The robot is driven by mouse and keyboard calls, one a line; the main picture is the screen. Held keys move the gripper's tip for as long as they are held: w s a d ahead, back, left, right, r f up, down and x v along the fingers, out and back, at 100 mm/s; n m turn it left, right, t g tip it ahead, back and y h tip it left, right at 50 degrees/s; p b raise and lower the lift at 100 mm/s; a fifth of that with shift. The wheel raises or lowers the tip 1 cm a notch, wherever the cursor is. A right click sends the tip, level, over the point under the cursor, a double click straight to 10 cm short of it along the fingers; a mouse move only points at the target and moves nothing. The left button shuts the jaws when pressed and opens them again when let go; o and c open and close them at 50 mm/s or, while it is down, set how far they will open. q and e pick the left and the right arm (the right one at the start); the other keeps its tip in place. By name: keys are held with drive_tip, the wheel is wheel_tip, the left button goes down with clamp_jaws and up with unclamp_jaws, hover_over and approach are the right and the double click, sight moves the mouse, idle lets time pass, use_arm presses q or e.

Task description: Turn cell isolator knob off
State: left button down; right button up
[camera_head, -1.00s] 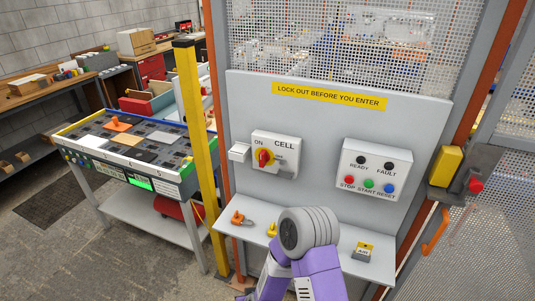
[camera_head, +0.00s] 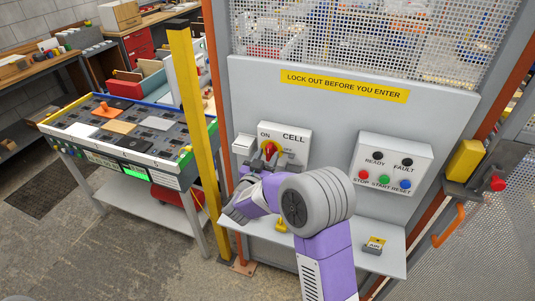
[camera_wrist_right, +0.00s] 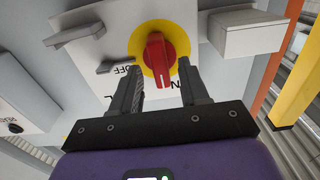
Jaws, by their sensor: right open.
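The red knob (camera_head: 269,150) sits on a yellow disc on the white CELL isolator box (camera_head: 297,140). Its red handle stands roughly upright in the head view, toward the ON label. In the right wrist view the knob (camera_wrist_right: 158,62) lies between the two dark fingers of my right gripper (camera_wrist_right: 164,75), with a visible gap beside the fingers. The gripper is open, and I cannot tell whether either finger touches the knob. In the head view my right wrist hides the lower part of the box. My left gripper is out of view.
A control box (camera_head: 393,168) with lamps and buttons is mounted to the right. A small grey box (camera_head: 244,145) sits left of the isolator. The shelf below holds a yellow padlock (camera_head: 281,226) and a small yellow-topped block (camera_head: 374,245). A yellow post (camera_head: 190,110) stands at left.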

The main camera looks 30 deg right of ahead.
drive_tip(key=shift+w+d, duration=0.45)
drive_tip(key=shift+d, duration=0.1)
clamp_jaws()
